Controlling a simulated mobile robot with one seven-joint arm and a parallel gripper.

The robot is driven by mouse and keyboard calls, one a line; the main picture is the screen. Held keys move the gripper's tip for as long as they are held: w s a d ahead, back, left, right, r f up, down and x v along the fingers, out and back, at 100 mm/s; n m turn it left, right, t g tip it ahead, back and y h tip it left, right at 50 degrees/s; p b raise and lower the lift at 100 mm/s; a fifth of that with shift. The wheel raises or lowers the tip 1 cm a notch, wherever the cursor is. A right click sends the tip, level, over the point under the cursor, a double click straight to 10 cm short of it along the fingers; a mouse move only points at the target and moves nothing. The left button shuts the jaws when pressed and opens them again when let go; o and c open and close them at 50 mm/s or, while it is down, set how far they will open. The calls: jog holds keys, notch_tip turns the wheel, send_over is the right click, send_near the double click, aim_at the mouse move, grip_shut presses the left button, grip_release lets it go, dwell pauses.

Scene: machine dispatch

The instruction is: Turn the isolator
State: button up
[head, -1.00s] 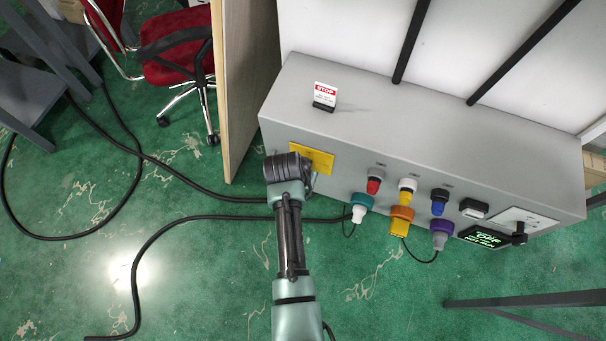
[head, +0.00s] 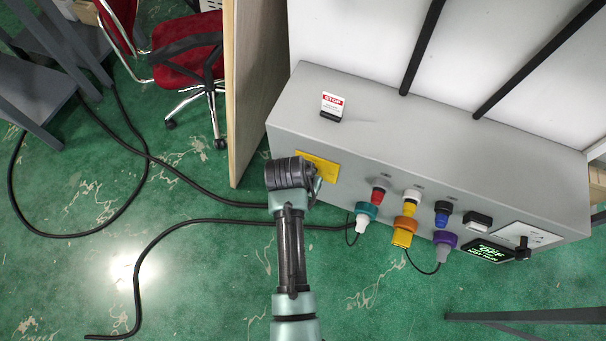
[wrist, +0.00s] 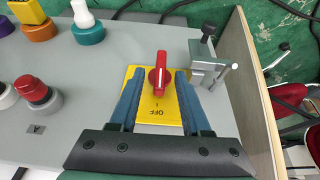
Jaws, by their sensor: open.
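The isolator has a red handle (wrist: 160,74) on a yellow plate (wrist: 148,112) marked OFF. In the wrist view the handle points nearly along my fingers. My gripper (wrist: 159,78) is open, with one blue finger on each side of the handle and a gap showing on both sides. Whether the fingertips are level with the handle in depth I cannot tell. In the head view the yellow plate (head: 322,166) shows at the left end of the grey cabinet (head: 420,150), and my wrist hides the red handle.
A metal clamp-like bracket (wrist: 207,62) stands close to the right finger in the wrist view. Coloured plugs, including a teal one (head: 366,211) and an orange one (head: 404,230), line the cabinet. A wooden panel (head: 254,80) stands at its left. Black cables lie on the floor.

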jog(key=p+v, duration=0.1)
jog(key=v, duration=0.8)
jog(key=shift+r, duration=0.4)
